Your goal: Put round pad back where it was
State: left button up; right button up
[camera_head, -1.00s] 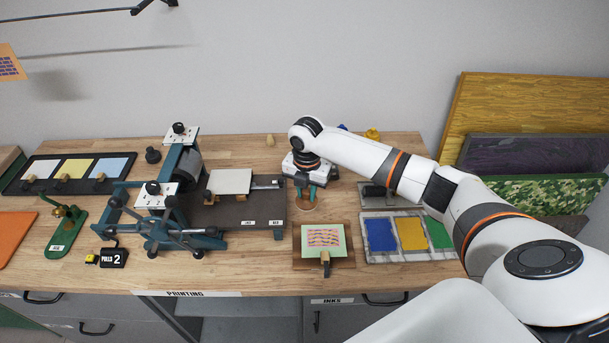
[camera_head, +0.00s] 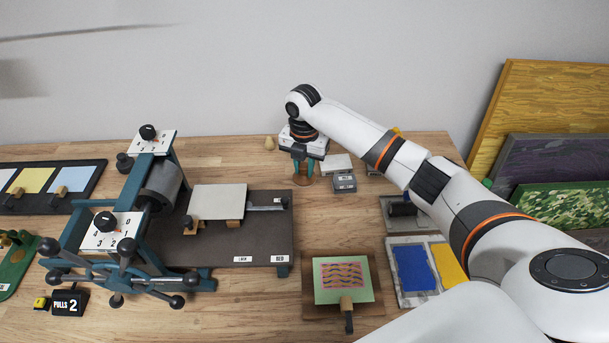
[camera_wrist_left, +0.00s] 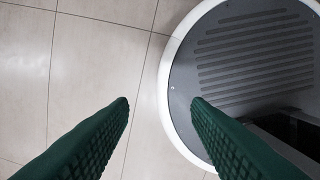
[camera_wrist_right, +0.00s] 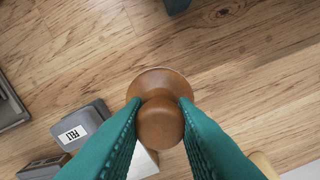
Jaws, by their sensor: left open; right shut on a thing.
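The round pad (camera_wrist_right: 158,122) has a brown wooden knob over a wider round base. My right gripper (camera_wrist_right: 158,108) is shut on its knob, with one green finger on each side. In the head view the pad (camera_head: 302,180) is under my right gripper (camera_head: 304,168), behind and right of the press bed. Its underside is hidden, so I cannot tell whether it touches the bench. My left gripper (camera_wrist_left: 160,100) is open and empty above the floor, beside a round grey part of my base.
A grey labelled block (camera_head: 344,184) stands close right of the pad, with a pale block (camera_head: 335,164) behind it. The press (camera_head: 160,200) and its dark bed (camera_head: 262,225) lie left. A printed block (camera_head: 343,278) and ink tray (camera_head: 392,285) are in front. Bare bench lies between.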

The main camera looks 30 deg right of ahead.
aim_at(304, 176)
notch_tip(304, 176, down, 4)
jog(key=shift+w+f+p, duration=0.1)
jog(key=shift+p, duration=0.2)
pick_arm(q)
jog(key=shift+w+d+r, duration=0.1)
jog(key=shift+w+r, duration=0.3)
jog(key=shift+w, duration=0.4)
pick_arm(e)
jog(key=o, duration=0.9)
jog(key=shift+f, duration=0.1)
pick_arm(q)
jog(key=shift+s+d+f, duration=0.1)
jog(key=shift+s, duration=0.1)
pick_arm(e)
notch_tip(304, 176, up, 12)
jog(key=shift+r+b, duration=0.2)
jog(key=shift+b, duration=0.6)
pick_arm(q)
jog(key=shift+f, duration=0.7)
